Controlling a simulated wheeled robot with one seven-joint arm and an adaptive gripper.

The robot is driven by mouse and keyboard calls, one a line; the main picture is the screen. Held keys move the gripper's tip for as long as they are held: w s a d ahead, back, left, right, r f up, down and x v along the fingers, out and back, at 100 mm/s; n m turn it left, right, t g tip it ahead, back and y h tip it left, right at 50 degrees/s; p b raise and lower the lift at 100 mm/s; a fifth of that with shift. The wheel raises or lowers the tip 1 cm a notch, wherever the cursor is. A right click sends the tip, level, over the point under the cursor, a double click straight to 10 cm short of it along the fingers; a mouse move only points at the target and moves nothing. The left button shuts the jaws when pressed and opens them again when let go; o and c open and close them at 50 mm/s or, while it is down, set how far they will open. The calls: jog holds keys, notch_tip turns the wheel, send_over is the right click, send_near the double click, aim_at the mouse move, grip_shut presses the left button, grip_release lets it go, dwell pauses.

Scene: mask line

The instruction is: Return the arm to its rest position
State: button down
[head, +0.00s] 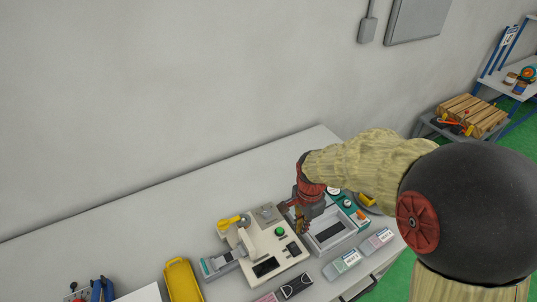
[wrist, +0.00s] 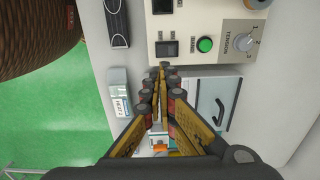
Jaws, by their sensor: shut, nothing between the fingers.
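My arm, in a cream sleeve, reaches from the right over the bench in the head view. My gripper (head: 300,226) points down beside the right edge of a beige machine (head: 262,252) with a green button. In the wrist view my gripper (wrist: 162,72) has its yellow and black fingers closed together at the tips, with nothing between them. The tips appear just short of the panel of the beige machine (wrist: 188,22), below its dark square switch, with the green button (wrist: 205,44) to their right. I cannot tell whether they touch anything.
A grey tray unit (head: 345,238) stands right of the machine, close to my gripper. Small labelled boxes (head: 342,265) (head: 377,241) lie along the bench front. A yellow tray (head: 183,281) is at left. The bench (head: 110,237) is bare at the back left, against the wall.

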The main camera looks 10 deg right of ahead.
jog(key=s+a+r+n+t+b, duration=0.1)
jog(key=s+r+n+t+b, duration=0.4)
jog(key=s+r+n, duration=0.9)
jog(key=shift+a+v, duration=0.2)
jog(key=shift+v, duration=1)
jog(key=shift+w+r, duration=0.1)
jog(key=shift+w, duration=0.1)
